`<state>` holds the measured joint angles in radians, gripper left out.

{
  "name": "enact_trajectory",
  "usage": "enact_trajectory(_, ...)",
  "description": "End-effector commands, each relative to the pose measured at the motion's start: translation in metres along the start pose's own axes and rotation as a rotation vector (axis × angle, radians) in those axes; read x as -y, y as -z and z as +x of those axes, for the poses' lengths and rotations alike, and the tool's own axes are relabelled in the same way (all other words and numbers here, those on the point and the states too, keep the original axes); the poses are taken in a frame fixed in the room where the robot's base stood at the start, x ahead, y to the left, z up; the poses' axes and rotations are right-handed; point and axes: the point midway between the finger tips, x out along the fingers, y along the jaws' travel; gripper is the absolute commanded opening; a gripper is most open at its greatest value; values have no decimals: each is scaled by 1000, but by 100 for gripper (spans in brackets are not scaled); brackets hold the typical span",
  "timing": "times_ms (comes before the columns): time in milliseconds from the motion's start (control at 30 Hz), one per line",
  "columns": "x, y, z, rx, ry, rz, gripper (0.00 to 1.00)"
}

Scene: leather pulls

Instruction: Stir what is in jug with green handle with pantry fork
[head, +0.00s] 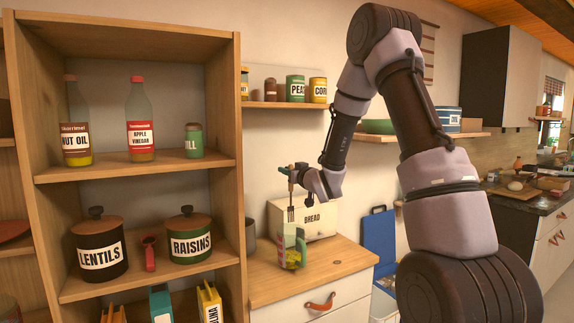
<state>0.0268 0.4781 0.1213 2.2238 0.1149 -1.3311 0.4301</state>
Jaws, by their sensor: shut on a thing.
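My gripper (298,176) is over the wooden counter, small in the head view, shut on the pantry fork. The pantry fork (291,213) hangs upright with its tines down. The jug with the green handle (289,250) stands upright on the counter, directly below the fork, with green and yellow on its side. The tines are around the height of the jug's rim; I cannot tell whether they are inside it. The jug's contents are too small to make out.
A bread box (318,221) stands behind the jug. A tall wooden shelf with jars and bottles, including a raisins jar (190,236), rises to the left. A wall shelf (285,105) with tins is above. The counter (335,261) is clear to the jug's right.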

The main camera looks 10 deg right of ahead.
Motion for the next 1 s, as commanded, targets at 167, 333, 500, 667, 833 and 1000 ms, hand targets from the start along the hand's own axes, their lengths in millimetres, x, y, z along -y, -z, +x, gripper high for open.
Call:
enact_trajectory(167,0,-19,0,2,-1,1,0)
enact_trajectory(333,-1,-36,0,2,-1,0,0)
enact_trajectory(500,0,-54,0,3,-1,1,0)
enact_trajectory(667,0,-70,0,2,0,1,0)
enact_trajectory(833,-1,-86,0,2,-2,1,0)
enact_trajectory(1000,-1,-104,0,2,-2,1,0)
